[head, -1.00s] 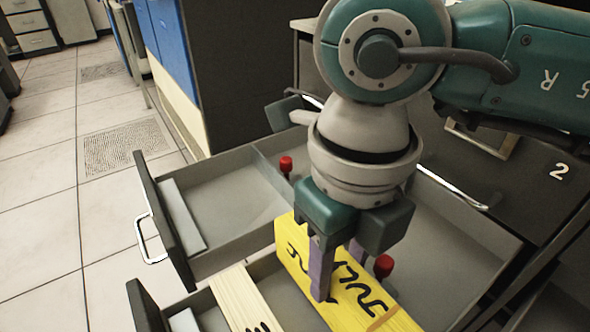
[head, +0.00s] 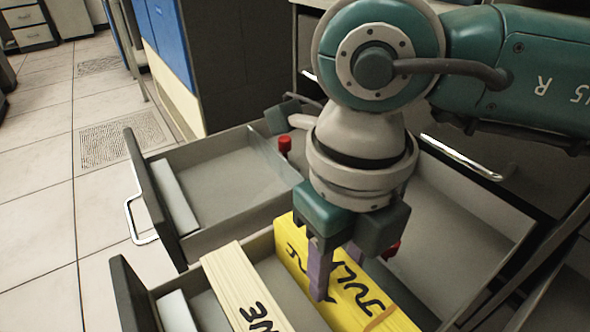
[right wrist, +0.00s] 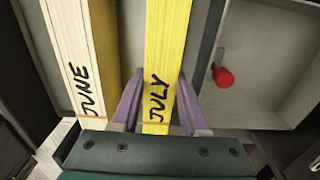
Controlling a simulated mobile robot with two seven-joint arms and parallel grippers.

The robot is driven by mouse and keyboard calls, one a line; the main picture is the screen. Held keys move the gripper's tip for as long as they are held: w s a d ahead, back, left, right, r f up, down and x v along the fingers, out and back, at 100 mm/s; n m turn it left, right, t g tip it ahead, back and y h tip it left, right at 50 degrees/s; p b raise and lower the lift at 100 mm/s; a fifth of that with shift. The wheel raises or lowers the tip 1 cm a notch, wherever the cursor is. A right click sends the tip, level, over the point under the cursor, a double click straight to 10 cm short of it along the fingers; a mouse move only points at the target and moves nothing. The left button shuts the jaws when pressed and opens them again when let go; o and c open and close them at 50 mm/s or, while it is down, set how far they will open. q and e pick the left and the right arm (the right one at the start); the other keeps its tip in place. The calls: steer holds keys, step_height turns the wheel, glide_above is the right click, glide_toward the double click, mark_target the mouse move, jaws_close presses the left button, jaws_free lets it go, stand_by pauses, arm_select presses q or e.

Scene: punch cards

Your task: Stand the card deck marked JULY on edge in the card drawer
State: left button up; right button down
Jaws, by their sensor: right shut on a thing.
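The yellow card deck marked JULY (head: 348,290) is in my right gripper (head: 335,275), whose purple fingers are shut on its two sides. The deck is on edge, partly inside the nearer open grey drawer (head: 180,305). In the right wrist view the JULY deck (right wrist: 167,45) lies between the fingers (right wrist: 157,85), with its lettering visible. I cannot tell whether its underside touches the drawer floor. A cream deck marked JUNE (head: 238,290) stands beside it to the left, with a gap between. My left gripper is not in view.
A second open grey drawer (head: 215,185) lies behind, with a red knob (head: 285,144) at its divider. Another red knob (right wrist: 222,77) is right of the JULY deck in the right wrist view. Dark cabinets stand behind; tiled floor (head: 45,230) is at left.

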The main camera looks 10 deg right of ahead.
steer(key=shift+c, duration=1.7)
jaws_free()
step_height(320, 180, up, 10)
steer(key=p, duration=0.2)
steer(key=shift+p, duration=0.35)
